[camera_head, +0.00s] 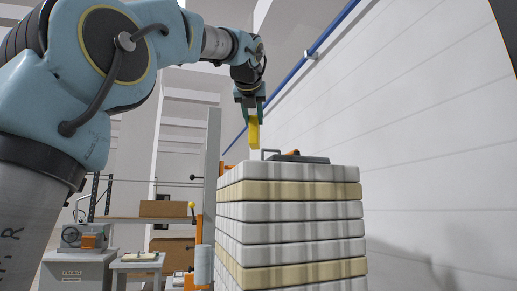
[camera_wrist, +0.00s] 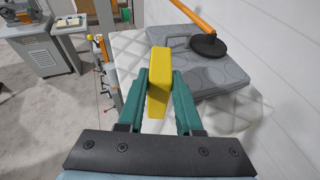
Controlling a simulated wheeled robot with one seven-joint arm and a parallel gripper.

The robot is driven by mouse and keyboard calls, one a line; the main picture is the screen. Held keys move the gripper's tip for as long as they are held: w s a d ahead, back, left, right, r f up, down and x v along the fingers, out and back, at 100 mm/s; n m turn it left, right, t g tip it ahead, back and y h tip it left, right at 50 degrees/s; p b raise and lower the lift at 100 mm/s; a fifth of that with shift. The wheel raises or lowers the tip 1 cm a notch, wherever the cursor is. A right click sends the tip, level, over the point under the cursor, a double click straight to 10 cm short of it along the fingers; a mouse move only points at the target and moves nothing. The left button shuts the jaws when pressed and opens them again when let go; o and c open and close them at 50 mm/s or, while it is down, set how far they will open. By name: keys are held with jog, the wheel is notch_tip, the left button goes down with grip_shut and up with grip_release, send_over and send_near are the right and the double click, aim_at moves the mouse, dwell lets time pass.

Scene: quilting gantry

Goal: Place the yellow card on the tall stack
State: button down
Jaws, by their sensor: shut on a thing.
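The yellow card (camera_head: 254,133) is held upright in my gripper (camera_head: 250,103), above the left part of the tall stack's top. In the wrist view the yellow card (camera_wrist: 158,75) is a thick block between the two green fingers of my gripper (camera_wrist: 160,85), which is shut on it. The tall stack (camera_head: 290,212) is made of several white and cream quilted layers. Its quilted top (camera_wrist: 130,48) shows beneath the card in the wrist view. I cannot tell whether the card's lower end touches the top.
A white wall (camera_head: 440,130) stands close on the right. Machines and a bench (camera_head: 140,262) stand at the left back. The stack's left top area is bare.

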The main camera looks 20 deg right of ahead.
aim_at(253, 134)
jog(key=shift+f+b, duration=0.4)
jog(key=shift+f, duration=2.3)
jog(key=c, duration=0.6)
grip_release()
jog(key=b+v, duration=0.2)
jog(key=v, duration=1)
jog(key=shift+s, duration=0.1)
